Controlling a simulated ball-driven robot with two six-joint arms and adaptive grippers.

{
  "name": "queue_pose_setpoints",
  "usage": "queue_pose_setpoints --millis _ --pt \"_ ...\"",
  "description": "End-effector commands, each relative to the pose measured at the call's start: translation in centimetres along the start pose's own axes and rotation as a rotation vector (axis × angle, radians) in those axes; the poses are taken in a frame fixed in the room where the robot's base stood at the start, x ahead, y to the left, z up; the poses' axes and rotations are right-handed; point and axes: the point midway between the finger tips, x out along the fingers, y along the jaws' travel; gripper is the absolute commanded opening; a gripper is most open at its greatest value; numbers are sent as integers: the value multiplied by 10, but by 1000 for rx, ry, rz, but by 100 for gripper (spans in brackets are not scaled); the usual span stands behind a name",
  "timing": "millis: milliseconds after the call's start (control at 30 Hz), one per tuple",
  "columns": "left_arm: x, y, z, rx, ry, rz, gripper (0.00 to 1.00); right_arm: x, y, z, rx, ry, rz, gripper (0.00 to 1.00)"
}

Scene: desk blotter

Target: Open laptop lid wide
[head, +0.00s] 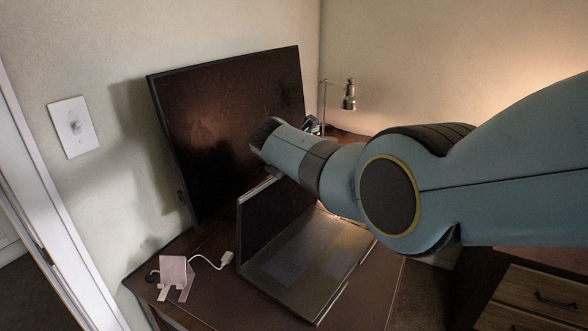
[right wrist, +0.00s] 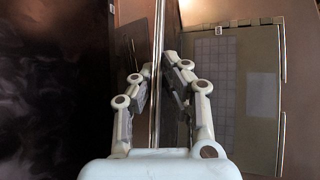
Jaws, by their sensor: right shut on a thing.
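The laptop stands open on the desk. Its dark lid (head: 262,212) is raised, and its base with the keyboard (head: 300,255) lies flat. In the right wrist view the lid (right wrist: 157,45) is edge-on, with the keyboard (right wrist: 232,75) to its right. My right gripper (right wrist: 158,72) has a finger on each side of the lid's edge and is shut on it. In the head view my right arm reaches in from the right over the laptop, and its fingers are hidden there. My left gripper is in neither view.
A large dark monitor (head: 225,120) stands close behind the lid. A desk lamp (head: 349,95) is at the back. A small pink stand (head: 176,275) and a white cable (head: 212,263) lie left of the laptop. Bare desk (head: 362,300) shows at the front right.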

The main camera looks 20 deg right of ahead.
Motion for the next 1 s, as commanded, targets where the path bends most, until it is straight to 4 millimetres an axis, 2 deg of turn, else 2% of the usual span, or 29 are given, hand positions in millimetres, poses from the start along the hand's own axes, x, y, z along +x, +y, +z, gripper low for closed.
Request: queue_pose_setpoints --millis 67,100,200,467,633,767,1000 --pt "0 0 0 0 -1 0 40 -2 4 2 6 -1 7 0" --pt "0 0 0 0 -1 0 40 -2 4 2 6 -1 7 13" --pt "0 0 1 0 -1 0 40 -1 3 2 5 -1 6 26" --pt "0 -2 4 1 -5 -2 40 -1 1 1 3 -1 3 26" --pt "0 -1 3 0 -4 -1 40 -7 2 0 4 -2 4 26" --pt "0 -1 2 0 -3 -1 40 -19 2 0 5 -2 5 26" --pt "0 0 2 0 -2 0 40 -52 2 -1 5 0 6 26"
